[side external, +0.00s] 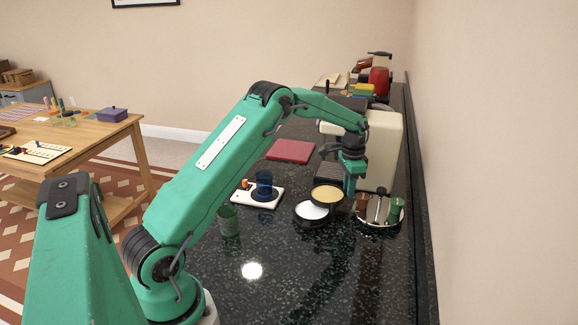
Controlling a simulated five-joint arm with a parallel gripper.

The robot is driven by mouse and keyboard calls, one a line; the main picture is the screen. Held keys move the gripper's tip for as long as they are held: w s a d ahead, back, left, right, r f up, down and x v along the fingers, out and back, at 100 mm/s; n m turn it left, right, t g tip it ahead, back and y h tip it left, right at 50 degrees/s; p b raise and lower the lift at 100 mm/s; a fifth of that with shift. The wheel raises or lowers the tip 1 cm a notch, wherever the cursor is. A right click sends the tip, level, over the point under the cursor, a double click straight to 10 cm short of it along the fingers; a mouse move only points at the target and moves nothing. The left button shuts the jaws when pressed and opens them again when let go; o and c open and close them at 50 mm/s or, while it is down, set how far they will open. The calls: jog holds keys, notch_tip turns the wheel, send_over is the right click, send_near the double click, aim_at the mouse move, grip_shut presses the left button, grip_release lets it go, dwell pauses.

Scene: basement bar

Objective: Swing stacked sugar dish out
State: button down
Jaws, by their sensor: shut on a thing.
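The stacked sugar dish has two round dark tiers on the black speckled counter. The upper dish (327,194) holds something tan. The lower dish (311,211) holds something white. The upper dish sits offset to the back right of the lower one, so much of the white filling shows. My gripper (349,191) points down at the right edge of the upper dish and is shut on that dish. The exact contact between fingers and dish is too small to make out.
A shiny tray (377,222) with a green cup (397,210) stands close on the right. A cream machine (382,150) is behind. A white board (245,195) with a blue glass (264,184) and a green glass (229,220) are left. The front counter is clear.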

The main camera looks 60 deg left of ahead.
dwell(0.3)
jog(key=c, duration=1.2)
grip_release()
jog(key=shift+c, duration=0.2)
jog(key=shift+r, duration=0.15)
jog(key=shift+r, duration=3.8)
